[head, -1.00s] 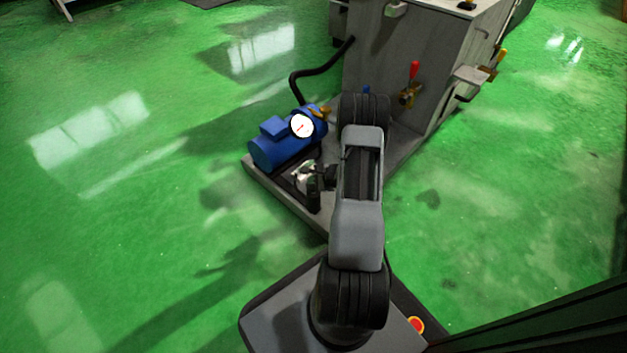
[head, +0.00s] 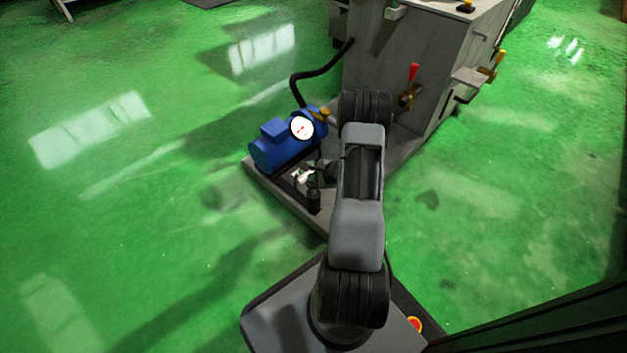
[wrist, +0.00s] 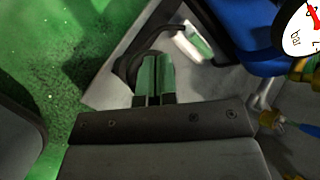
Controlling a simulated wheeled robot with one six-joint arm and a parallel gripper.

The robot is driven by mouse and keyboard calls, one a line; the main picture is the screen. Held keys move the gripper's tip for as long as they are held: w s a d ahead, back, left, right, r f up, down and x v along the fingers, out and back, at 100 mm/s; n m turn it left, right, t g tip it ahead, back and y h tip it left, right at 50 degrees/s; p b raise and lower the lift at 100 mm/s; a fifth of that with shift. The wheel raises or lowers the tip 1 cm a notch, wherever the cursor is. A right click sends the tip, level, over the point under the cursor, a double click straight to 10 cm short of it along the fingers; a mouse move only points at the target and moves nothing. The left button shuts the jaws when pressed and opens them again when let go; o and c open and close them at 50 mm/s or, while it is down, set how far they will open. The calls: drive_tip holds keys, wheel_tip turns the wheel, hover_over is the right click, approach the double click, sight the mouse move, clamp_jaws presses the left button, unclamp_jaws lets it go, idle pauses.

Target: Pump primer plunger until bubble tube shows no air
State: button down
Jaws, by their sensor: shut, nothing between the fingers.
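In the wrist view my gripper (wrist: 154,80) is shut and empty, its two fingers pressed together and reflecting green. A dark rounded rim (wrist: 128,68) shows behind and beside the fingers; I cannot tell whether it is the primer plunger's knob or whether the fingers touch it. A pale framed piece with a green middle (wrist: 197,42) lies beyond the fingertips; it may be the bubble tube, but no air level can be read. In the head view my gripper (head: 313,184) is small and dark, low beside the blue pump unit (head: 275,150), partly hidden by my arm.
A white dial gauge (head: 302,127) sits on the pump unit, and shows at the wrist view's upper right (wrist: 300,28). A black hose (head: 298,86) runs to the grey machine cabinet (head: 385,65), which carries a red-handled lever (head: 413,73). Green floor at left is clear.

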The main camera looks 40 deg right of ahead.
drive_tip(key=shift+r, duration=0.6)
drive_tip(key=shift+r+p, duration=1.7)
drive_tip(key=shift+r, duration=0.85)
